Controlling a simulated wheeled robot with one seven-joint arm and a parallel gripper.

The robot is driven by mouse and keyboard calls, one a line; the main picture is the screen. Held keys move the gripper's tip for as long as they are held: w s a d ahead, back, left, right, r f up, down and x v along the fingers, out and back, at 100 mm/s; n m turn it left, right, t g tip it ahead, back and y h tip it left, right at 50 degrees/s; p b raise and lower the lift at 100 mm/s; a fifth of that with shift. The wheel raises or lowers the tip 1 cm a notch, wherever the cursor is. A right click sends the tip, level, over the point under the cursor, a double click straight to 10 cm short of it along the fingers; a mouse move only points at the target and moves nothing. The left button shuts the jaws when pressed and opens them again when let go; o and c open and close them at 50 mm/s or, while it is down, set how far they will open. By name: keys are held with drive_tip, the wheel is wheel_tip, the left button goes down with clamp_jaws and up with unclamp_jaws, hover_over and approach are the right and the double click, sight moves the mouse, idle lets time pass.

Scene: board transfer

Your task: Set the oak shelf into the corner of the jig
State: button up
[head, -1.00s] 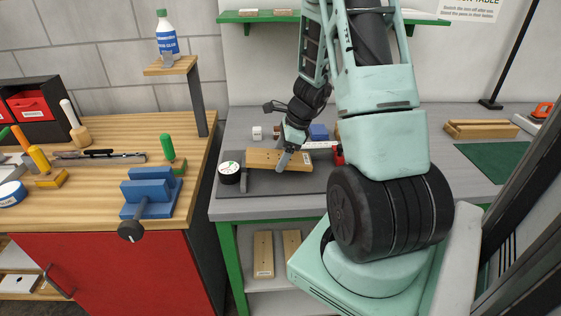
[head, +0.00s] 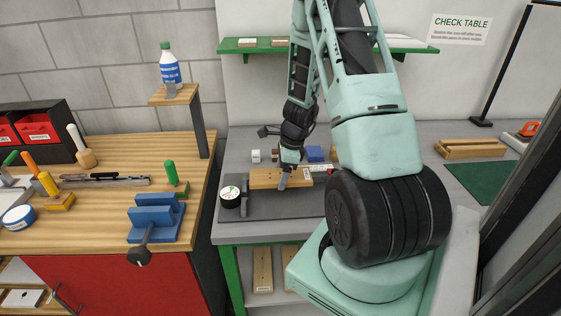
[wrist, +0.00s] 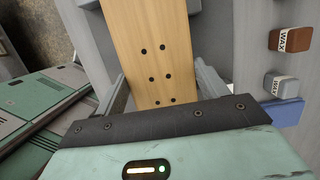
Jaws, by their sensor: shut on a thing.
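The oak shelf is a pale wooden board (head: 262,180) with a white label near its right end. It sits at or just above a dark grey mat (head: 262,207) on the grey table; I cannot tell if it touches. My gripper (head: 285,182) is shut on it, across its right part. In the wrist view the board (wrist: 150,50) runs away between my fingers and shows several dark holes. Part of it is hidden behind my gripper. I cannot pick out the jig for certain.
A round dial gauge (head: 231,195) stands beside the board's left end. A wooden frame-like piece (head: 470,149) and a green mat (head: 490,181) are at right. A workbench (head: 90,216) stands left.

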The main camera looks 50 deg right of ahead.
sight(277, 194)
drive_tip(key=shift+f+b, duration=2.55)
drive_tip(key=shift+f, duration=0.35)
drive_tip(key=shift+w+a+f, duration=0.1)
drive_tip(key=shift+w+a, duration=0.15)
drive_tip(key=shift+w, duration=0.1)
idle(0.8)
drive_tip(key=o, duration=1.3)
drive_tip(key=shift+c, duration=0.2)
drive_tip(key=shift+a+f, duration=0.1)
drive_tip(key=shift+s, duration=0.1)
drive_tip(key=d+v, duration=0.1)
drive_tip(key=v, duration=1.7)
